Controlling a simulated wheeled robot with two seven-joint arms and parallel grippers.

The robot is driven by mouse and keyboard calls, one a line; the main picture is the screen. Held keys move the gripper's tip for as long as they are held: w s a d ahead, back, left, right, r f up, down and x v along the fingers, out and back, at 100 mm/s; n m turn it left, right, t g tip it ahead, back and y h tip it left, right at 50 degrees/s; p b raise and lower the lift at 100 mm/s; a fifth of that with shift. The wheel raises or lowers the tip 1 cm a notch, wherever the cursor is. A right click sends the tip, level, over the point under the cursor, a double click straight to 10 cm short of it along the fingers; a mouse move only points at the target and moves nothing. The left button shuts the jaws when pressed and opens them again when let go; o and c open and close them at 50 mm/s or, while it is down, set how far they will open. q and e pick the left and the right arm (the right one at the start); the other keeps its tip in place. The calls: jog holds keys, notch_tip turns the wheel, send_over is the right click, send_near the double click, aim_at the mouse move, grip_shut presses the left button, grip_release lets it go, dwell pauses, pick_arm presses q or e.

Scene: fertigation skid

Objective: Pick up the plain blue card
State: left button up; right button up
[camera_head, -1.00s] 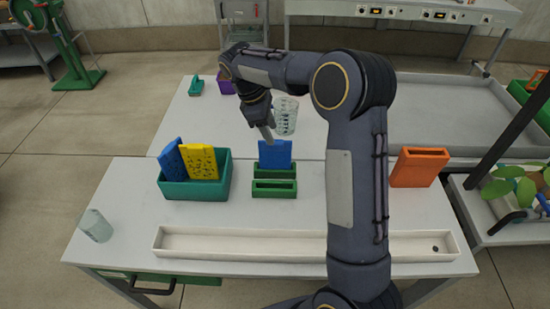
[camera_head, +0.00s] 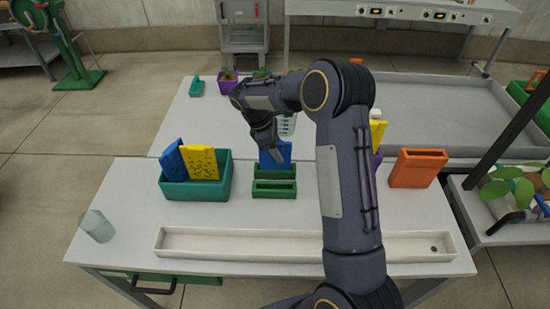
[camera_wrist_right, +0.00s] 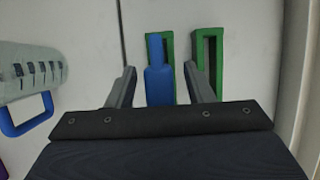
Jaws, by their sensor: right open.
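A plain blue card (camera_head: 281,154) stands upright in the rear of two green slotted holders (camera_head: 274,171). Its lower edge is in the slot. In the right wrist view the blue card (camera_wrist_right: 158,85) shows nearly edge-on between my right gripper's fingers (camera_wrist_right: 160,75), which are spread apart with a gap on each side. In the head view my right gripper (camera_head: 277,150) points down at the card's top and partly covers it. Another blue card (camera_head: 171,161) leans in a teal bin (camera_head: 196,190) beside a yellow card with dark marks (camera_head: 203,162). My left gripper is out of view.
The front green holder (camera_head: 274,188) looks empty. A long white trough (camera_head: 300,243) runs along the table front. An orange holder (camera_head: 417,168) stands right, a clear cup (camera_head: 97,226) left. A clear jug (camera_wrist_right: 30,72) stands close by the gripper's left in the wrist view.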

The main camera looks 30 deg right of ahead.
grip_shut()
